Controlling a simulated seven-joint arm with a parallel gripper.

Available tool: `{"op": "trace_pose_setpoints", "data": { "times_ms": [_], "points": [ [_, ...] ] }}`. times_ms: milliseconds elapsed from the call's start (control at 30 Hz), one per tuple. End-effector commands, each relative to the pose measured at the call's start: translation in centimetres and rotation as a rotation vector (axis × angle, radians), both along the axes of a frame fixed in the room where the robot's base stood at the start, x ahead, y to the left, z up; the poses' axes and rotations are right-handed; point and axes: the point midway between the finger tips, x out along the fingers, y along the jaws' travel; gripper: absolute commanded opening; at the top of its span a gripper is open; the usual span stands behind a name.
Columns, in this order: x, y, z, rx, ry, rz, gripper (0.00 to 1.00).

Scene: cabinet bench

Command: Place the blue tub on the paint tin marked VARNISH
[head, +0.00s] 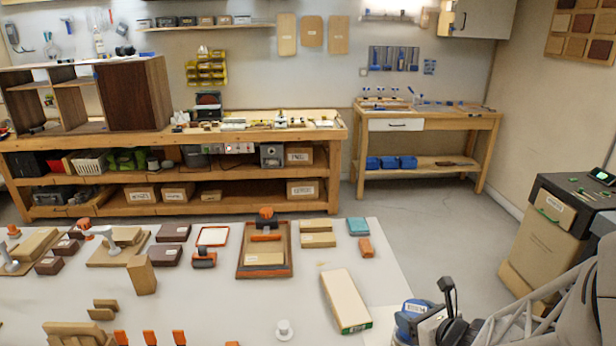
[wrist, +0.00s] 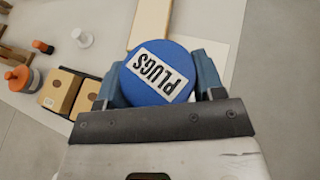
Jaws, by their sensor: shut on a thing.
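My gripper (wrist: 160,82) is shut on the blue tub (wrist: 139,85), one blue finger on each side of it. In the head view the tub (head: 413,308) is at the lower right, just off the right edge of the white bench top, partly hidden by my gripper. I cannot read the word VARNISH on anything in either view, and I cannot pick out a paint tin.
A long pale box with a green end (head: 345,301) lies left of my gripper. A small white round piece (head: 284,330) stands near the front of the bench. A wooden tray (head: 264,272) and several blocks lie farther back.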

Motion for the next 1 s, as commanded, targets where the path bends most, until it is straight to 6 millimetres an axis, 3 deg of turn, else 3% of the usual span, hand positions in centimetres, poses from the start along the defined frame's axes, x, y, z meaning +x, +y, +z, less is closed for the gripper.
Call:
{"op": "trace_pose_setpoints", "data": {
  "times_ms": [433, 467, 600, 1000],
  "points": [
    [0.02, -0.01, -0.34, 0.0, -0.001, 0.0, 0.35],
    [0.02, -0.01, -0.31, -0.001, -0.001, -0.001, 0.67],
    [0.01, -0.02, -0.3, 0.0, -0.001, -0.001, 0.88],
    [0.02, -0.01, 0.04, -0.001, -0.001, -0.001, 0.88]
  ]
}}
